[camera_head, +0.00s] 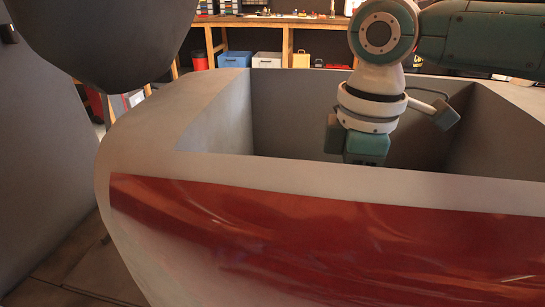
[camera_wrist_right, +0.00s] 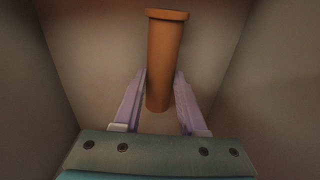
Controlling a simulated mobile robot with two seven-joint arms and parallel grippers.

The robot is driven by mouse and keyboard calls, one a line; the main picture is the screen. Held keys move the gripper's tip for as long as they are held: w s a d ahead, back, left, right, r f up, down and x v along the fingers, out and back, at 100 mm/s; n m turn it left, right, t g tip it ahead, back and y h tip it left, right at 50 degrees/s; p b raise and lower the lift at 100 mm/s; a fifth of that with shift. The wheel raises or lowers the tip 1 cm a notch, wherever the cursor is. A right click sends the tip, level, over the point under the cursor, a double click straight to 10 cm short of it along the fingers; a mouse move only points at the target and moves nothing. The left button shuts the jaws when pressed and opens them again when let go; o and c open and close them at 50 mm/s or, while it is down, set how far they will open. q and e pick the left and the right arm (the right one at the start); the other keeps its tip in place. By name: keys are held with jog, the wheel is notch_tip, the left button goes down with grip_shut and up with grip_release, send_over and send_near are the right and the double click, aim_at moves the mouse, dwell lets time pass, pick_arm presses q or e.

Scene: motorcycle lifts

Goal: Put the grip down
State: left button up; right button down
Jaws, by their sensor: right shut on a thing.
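The grip is an orange cylinder with a wider flange at one end; it shows in the right wrist view (camera_wrist_right: 166,50). My right gripper (camera_wrist_right: 160,80) is shut on it, with one pale finger on each side near its plain end. The flanged end points away from the gripper. In the head view my right gripper's body (camera_head: 366,148) reaches down into an open grey compartment (camera_head: 290,105); its fingers and the grip are hidden behind the near rim. I cannot tell whether the grip touches the bottom. My left gripper is not in view.
The compartment's plain grey walls surround the right gripper closely. Its near side has a glossy red panel (camera_head: 320,240). A wooden workbench (camera_head: 270,22) stands far behind, with a blue bin (camera_head: 234,59), a white bin (camera_head: 266,60) and a yellow container (camera_head: 301,59) below it.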

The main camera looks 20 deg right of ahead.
jog(key=shift+f, duration=0.6)
jog(key=shift+f, duration=0.2)
jog(key=shift+c, duration=2.3)
grip_release()
jog(key=shift+r, duration=0.1)
notch_tip(320, 180, up, 12)
jog(key=shift+d+r, duration=0.15)
jog(key=shift+d, duration=0.05)
jog(key=shift+s, duration=0.1)
